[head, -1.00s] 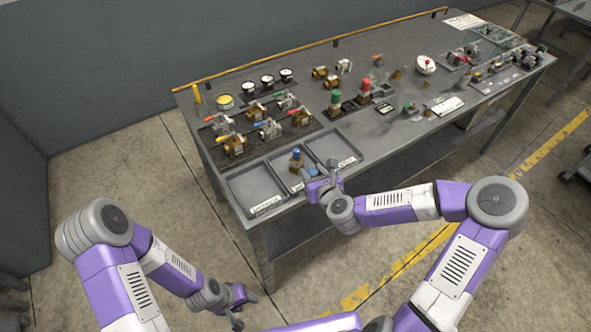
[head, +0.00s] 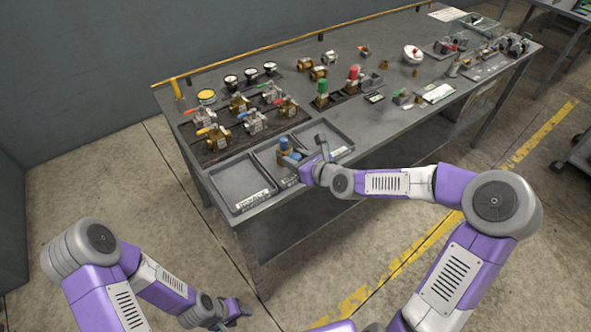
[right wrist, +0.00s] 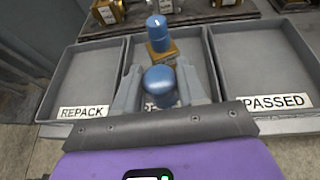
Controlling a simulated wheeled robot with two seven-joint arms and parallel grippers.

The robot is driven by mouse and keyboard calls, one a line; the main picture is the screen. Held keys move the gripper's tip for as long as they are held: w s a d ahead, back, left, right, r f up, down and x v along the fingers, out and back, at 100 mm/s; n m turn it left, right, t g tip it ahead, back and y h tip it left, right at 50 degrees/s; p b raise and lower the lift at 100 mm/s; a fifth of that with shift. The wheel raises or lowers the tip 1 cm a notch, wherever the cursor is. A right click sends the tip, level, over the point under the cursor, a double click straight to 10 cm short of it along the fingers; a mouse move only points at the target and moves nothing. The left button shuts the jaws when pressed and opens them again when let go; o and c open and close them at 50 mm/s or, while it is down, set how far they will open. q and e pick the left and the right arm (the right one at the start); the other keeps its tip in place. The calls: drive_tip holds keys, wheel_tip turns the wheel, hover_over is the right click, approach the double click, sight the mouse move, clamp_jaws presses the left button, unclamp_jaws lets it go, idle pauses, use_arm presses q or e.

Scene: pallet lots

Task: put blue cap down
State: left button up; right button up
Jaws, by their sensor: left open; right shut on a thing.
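A dark blue cap (right wrist: 159,84) is between the two grey fingers of my right gripper (right wrist: 160,70), which is shut on it. In the head view my right gripper (head: 308,154) is at the middle tray (head: 263,157), and its purple body partly covers that tray. Just beyond the held cap stands a brass part with a blue top (right wrist: 158,34); it also shows in the head view (head: 285,143). Whether the held cap touches the tray floor, I cannot tell. My left gripper (head: 238,312) is open and empty, low and away from the bench.
The left tray (right wrist: 84,83), labelled REPACK, and the right tray (right wrist: 262,68), labelled PASSED, are empty. The middle tray's label is mostly hidden. Several valves (head: 240,125) stand behind the trays, with red and green capped parts (head: 352,75) to their right.

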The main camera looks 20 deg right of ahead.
drive_tip(key=shift+f+b, duration=0.65)
drive_tip(key=shift+f, duration=1.1)
drive_tip(key=shift+f, duration=0.1)
drive_tip(key=o, duration=1)
drive_tip(key=shift+o, duration=0.2)
